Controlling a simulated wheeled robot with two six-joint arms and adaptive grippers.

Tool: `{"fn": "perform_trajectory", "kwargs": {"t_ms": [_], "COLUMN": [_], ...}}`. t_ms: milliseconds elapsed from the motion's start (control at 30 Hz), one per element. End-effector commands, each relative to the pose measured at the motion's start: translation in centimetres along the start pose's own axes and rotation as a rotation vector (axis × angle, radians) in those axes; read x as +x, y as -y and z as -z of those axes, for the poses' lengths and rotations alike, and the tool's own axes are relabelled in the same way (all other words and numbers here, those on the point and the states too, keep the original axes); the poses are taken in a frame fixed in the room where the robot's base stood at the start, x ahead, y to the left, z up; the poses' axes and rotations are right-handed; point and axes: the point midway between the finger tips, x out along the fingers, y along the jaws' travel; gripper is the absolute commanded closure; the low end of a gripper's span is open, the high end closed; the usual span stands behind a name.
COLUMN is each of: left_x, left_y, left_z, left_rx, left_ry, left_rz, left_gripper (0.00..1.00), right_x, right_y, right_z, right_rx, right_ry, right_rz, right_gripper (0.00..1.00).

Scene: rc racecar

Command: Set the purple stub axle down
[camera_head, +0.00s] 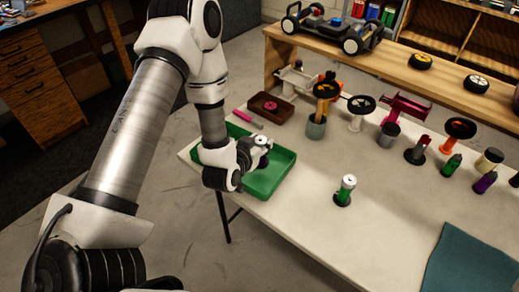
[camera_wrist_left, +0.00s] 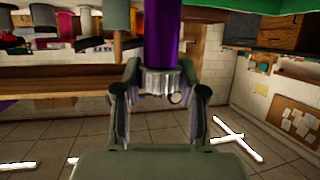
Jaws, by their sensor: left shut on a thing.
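The purple stub axle (camera_wrist_left: 163,35) is a purple cylinder with a ribbed metal section below it in the left wrist view. My left gripper (camera_wrist_left: 162,95) is shut on it, with a finger on each side of the metal section. In the head view my left gripper (camera_head: 260,146) is over the green tray (camera_head: 282,176) near the table's left end. I cannot tell if the axle touches the tray. My right gripper is not in view.
A green-and-white cylinder (camera_head: 346,187) stands right of the tray. A brown box (camera_head: 270,107) lies behind it. Several stands and bottles line the table's back and right. A teal mat (camera_head: 470,262) lies at the front right. The table's middle front is clear.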

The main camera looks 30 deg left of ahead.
Motion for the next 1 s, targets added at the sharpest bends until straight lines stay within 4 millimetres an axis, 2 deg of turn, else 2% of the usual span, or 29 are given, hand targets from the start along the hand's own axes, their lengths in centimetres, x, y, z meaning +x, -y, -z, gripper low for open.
{"fn": "perform_trajectory", "kwargs": {"t_ms": [200,567,600,633,1000], "left_x": [1.4,1.7,1.7,1.6,1.4], "left_y": [0.2,0.2,0.2,0.2,0.1], "left_z": [-2.9,-3.7,-3.5,-3.5,-3.0], "left_rx": [0.004,0.0,0.0,0.0,0.0], "left_ry": [0.004,0.001,0.001,0.002,0.001], "left_rz": [-0.002,-0.001,-0.001,-0.001,-0.001], "left_gripper": [1.0,1.0,0.45,0.35,0.34], "right_x": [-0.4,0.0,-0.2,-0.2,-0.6], "right_y": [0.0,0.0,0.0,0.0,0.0], "right_z": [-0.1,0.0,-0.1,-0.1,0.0], "right_rx": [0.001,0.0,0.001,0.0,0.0], "right_ry": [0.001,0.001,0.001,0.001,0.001], "right_rz": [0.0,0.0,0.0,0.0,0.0], "right_gripper": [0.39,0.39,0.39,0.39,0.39]}}
